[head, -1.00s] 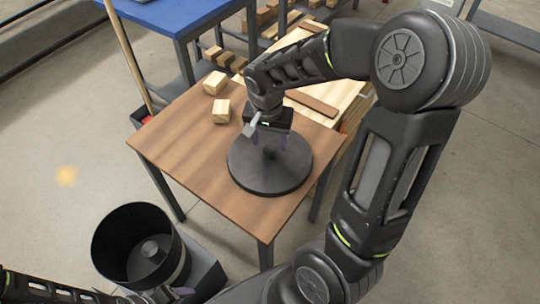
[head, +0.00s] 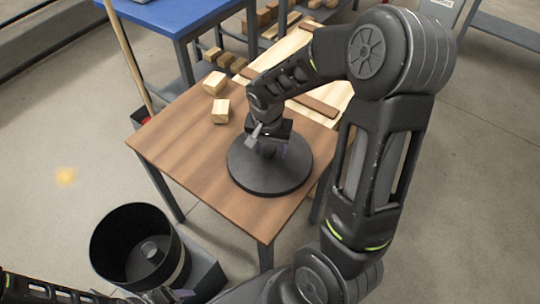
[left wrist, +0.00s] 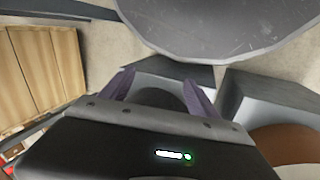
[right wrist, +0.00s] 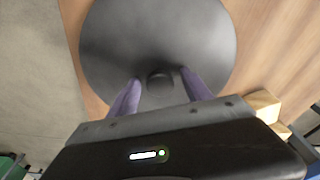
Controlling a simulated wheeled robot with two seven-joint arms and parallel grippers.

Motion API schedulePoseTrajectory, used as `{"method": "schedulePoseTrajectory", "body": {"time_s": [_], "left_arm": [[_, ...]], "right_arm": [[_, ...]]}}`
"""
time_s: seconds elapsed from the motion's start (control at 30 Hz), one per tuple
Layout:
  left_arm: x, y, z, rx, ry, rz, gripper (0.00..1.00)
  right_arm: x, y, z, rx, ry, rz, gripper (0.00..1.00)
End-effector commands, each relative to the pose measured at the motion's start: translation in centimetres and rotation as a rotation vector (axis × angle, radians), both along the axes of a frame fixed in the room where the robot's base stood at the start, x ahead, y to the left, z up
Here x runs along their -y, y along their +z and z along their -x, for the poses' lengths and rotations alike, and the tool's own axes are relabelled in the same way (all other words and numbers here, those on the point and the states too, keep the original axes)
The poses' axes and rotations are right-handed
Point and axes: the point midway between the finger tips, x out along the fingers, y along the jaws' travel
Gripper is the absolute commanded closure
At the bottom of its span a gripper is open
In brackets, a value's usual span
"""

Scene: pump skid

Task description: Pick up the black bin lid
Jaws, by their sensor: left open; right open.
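The black bin lid (head: 268,178) is a round dark disc lying flat on the small wooden table. In the right wrist view the lid (right wrist: 158,45) fills the upper middle, with a short knob (right wrist: 160,82) at its centre. My right gripper (head: 268,155) is over the lid's middle. In the right wrist view my right gripper (right wrist: 160,88) is open, its purple fingers on either side of the knob. I cannot tell whether they touch it. My left gripper (left wrist: 158,85) is open and empty, low beside the black bin (head: 120,222), which stands open on the floor.
The wooden table (head: 180,155) also holds two wooden blocks (head: 220,112). A blue table (head: 185,18) stands behind it. A pale plank pallet (head: 325,85) lies behind the table. A broom handle (head: 125,55) leans at left. Open floor lies left and right.

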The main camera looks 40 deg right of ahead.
Motion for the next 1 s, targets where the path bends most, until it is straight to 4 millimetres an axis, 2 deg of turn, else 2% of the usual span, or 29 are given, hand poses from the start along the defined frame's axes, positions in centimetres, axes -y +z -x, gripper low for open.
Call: {"method": "schedulePoseTrajectory", "body": {"time_s": [0.33,1.0], "left_arm": [[0.00,0.00,0.00,0.000,0.000,0.000,0.30],[0.00,0.00,0.00,0.000,0.000,0.000,0.30]], "right_arm": [[-0.01,0.03,-0.01,0.000,0.000,0.000,0.44],[-0.02,0.03,-0.01,0.000,0.000,0.000,0.99]]}}
